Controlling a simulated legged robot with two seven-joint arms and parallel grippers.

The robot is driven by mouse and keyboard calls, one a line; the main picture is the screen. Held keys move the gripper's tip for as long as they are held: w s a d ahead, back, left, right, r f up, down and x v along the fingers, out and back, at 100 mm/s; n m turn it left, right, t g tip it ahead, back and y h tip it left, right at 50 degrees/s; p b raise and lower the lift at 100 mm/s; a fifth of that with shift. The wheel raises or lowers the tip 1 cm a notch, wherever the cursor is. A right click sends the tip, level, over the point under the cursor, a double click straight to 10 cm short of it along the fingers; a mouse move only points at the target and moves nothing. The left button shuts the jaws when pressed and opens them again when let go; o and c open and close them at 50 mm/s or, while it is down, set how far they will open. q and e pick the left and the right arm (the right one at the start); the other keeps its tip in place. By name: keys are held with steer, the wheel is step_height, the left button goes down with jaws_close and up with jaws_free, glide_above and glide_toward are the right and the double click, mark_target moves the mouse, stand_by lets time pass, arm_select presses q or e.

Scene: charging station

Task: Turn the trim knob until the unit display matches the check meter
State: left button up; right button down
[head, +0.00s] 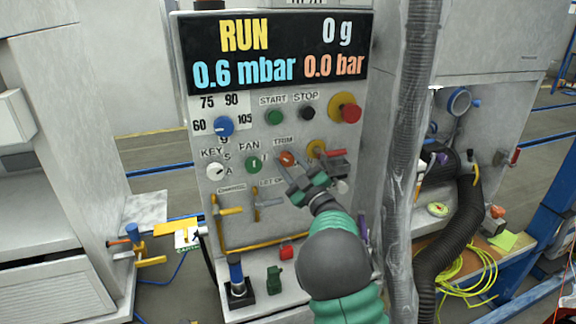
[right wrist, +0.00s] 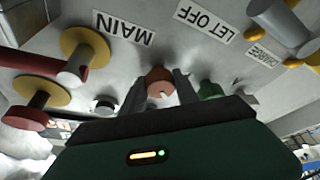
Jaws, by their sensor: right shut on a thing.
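The unit display (head: 275,50) at the top of the panel reads RUN, 0 g, 0.6 mbar and 0.0 bar. The orange trim knob (head: 287,158) sits below the TRIM label, right of the green fan knob (head: 253,164). My right gripper (head: 291,176) is at the trim knob, shut on it. In the right wrist view the knob (right wrist: 160,80) shows between the two fingers, partly hidden by the gripper body. A round dial (head: 437,209) lies on the right-hand bench; I cannot tell whether it is the check meter, and its reading is too small. My left gripper is not in view.
A red-handled valve (head: 333,154) stands close right of my gripper. A red stop button (head: 350,113) and a blue selector knob (head: 223,126) sit higher. A grey hose (head: 408,150) hangs right of the panel.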

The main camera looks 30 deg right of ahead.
steer(key=shift+f+n+g+y, duration=0.1)
steer(key=shift+n+g+y, duration=0.3)
steer(key=shift+n, duration=1)
steer(key=shift+y, duration=0.3)
steer(key=c, duration=0.9)
jaws_free()
steer(key=shift+c, duration=0.2)
steer(key=v, duration=1.6)
steer(key=shift+s+f+b, duration=0.2)
steer(key=shift+s+b, duration=0.15)
steer(key=shift+b, duration=0.1)
